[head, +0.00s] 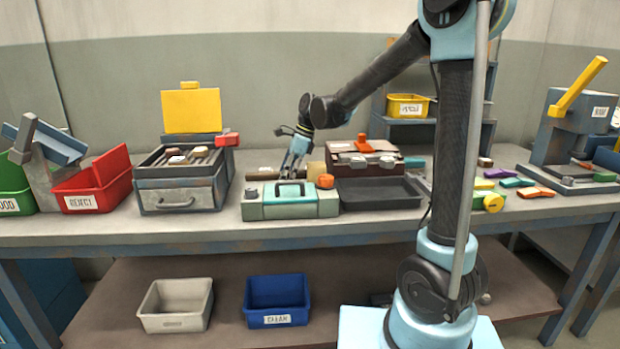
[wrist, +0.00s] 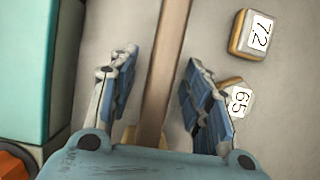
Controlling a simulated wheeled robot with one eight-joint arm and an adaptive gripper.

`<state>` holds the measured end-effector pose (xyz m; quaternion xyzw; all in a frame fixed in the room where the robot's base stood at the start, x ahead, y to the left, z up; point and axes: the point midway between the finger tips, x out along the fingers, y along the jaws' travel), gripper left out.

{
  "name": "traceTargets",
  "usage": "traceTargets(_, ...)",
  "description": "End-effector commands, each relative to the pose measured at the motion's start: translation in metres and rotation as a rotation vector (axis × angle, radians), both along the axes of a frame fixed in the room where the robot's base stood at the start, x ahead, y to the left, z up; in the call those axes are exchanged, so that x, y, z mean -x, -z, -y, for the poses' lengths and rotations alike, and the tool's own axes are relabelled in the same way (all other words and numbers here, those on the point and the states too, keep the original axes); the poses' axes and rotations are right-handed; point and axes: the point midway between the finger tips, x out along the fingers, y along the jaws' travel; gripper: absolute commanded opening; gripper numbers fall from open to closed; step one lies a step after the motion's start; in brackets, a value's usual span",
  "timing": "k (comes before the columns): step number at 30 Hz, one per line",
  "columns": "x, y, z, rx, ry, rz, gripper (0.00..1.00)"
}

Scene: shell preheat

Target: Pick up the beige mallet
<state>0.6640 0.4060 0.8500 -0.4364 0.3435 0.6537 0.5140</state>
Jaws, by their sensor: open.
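The beige mallet lies on the bench behind the teal box. Its brown handle (head: 262,172) shows left of my gripper in the head view, and its beige head (head: 316,168) shows to the right. In the wrist view the handle (wrist: 165,75) runs down between my two open fingers. A bit of the beige head shows near the palm, and the rest is hidden by it. My gripper (head: 288,170) is open and points down over the handle; it also shows in the wrist view (wrist: 160,82). A gap shows on each side of the handle.
The teal box (head: 290,210) with an orange knob (head: 325,181) stands just in front of my gripper. Blocks marked 72 (wrist: 250,35) and 65 (wrist: 240,102) lie right of the fingers. A grey drawer unit (head: 178,194) and a dark tray (head: 375,195) flank the spot.

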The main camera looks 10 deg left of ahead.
Motion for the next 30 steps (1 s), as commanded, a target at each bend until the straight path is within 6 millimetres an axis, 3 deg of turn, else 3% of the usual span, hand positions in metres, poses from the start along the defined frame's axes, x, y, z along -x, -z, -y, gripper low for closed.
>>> traceTargets(2, 0.000, 0.000, 0.000, 0.000, 0.001, 0.000, 0.45)
traceTargets(8, -0.001, 0.000, 0.002, 0.000, 0.002, 0.000, 0.02)
traceTargets(9, -0.001, 0.000, 0.002, 0.000, 0.002, 0.000, 0.00)
traceTargets(22, -0.001, -0.006, 0.001, 0.000, 0.002, 0.000, 0.00)
traceTargets(30, -0.001, -0.045, 0.002, 0.000, 0.002, -0.001, 0.00)
